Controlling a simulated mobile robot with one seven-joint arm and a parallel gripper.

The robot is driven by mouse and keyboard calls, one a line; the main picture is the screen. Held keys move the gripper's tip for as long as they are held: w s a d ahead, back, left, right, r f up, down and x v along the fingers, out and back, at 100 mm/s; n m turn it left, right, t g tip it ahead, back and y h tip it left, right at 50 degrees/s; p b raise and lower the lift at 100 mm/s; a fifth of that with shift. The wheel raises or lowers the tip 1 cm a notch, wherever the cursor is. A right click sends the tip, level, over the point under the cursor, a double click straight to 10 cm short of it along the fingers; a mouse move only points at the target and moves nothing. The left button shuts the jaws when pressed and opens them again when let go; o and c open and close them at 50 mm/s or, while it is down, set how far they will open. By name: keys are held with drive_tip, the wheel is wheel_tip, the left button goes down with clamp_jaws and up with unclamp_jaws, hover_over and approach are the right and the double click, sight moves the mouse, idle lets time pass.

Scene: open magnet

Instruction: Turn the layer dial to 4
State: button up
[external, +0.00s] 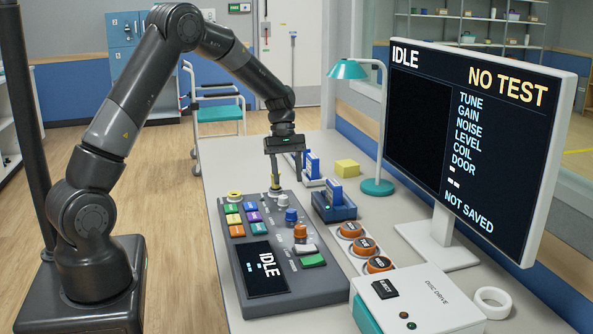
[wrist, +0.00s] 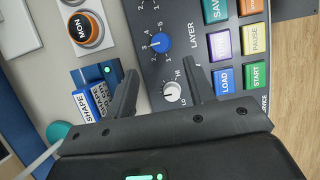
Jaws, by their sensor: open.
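The layer dial (wrist: 158,43) is a blue round knob on the grey console, with small numbers around it and the label LAYER beside it in the wrist view. Its pointer is too small to read. The blue knob also shows in the external view (external: 291,215). My gripper (wrist: 163,73) is open and empty, pointing down above the far end of the console. In the wrist view a white knob (wrist: 172,92) marked LO and HI shows between the fingers, and the blue dial lies just beyond the fingertips. In the external view my gripper (external: 287,178) is apart from the blue dial.
The console (external: 240,262) also bears an orange knob (external: 300,232), coloured buttons and a small screen reading IDLE. Nearby are a blue card holder (external: 334,209), orange round buttons (external: 365,246), a teal lamp (external: 377,187) and a large monitor (external: 470,130) reading IDLE and NO TEST.

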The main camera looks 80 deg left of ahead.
sight(291, 210)
drive_tip(key=x, duration=0.9)
drive_tip(key=shift+f, duration=0.15)
drive_tip(key=shift+c, duration=0.2)
drive_tip(key=c, duration=1)
drive_tip(key=shift+o, duration=0.2)
drive_tip(key=shift+m, duration=0.3)
drive_tip(key=m+g, duration=0.1)
drive_tip(key=m, duration=0.3)
drive_tip(key=shift+w+d+g+y, duration=0.1)
drive_tip(key=shift+w+g+y, duration=0.1)
drive_tip(key=shift+g+y, duration=0.15)
drive_tip(key=m, duration=0.2)
drive_tip(key=m+g+y, duration=0.1)
drive_tip(key=m, duration=0.2)
drive_tip(key=shift+g, duration=0.25)
